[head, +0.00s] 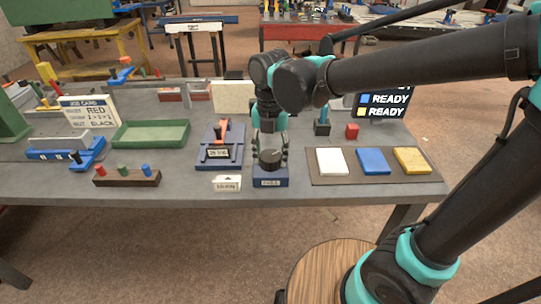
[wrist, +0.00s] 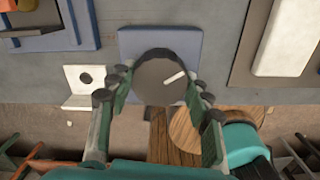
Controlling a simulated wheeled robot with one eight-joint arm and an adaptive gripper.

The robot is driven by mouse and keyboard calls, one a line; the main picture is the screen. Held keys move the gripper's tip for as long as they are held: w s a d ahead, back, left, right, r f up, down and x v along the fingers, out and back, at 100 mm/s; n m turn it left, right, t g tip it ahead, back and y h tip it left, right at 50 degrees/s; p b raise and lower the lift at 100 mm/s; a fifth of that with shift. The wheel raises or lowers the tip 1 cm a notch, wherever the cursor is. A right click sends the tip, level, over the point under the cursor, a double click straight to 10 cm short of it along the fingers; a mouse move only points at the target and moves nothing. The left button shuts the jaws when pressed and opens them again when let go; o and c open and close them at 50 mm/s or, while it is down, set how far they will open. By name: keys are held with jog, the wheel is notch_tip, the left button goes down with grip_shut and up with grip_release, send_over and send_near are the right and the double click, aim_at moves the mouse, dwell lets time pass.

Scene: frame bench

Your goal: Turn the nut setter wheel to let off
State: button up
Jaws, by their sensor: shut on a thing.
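The nut setter wheel is a dark round knob (head: 270,159) on a blue base (head: 270,178) at the front edge of the bench. In the wrist view the wheel (wrist: 160,78) shows a white pointer mark towards its upper right. My gripper (head: 270,152) comes down over it from above, with a finger on each side. In the wrist view my gripper (wrist: 160,92) is shut on the wheel, the fingers at its left and right sides. The label on the base is too small to read surely.
A brown mat (head: 322,179) with white, blue and yellow blocks lies to the right. A green tray (head: 151,134) is further left.

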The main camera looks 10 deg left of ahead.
aim_at(270, 155)
jog(key=n, duration=0.4)
jog(key=shift+n, duration=2.3)
jog(key=o, duration=1.2)
jog(key=shift+c, duration=0.2)
jog(key=shift+r, duration=0.15)
notch_tip(270, 155, up, 12)
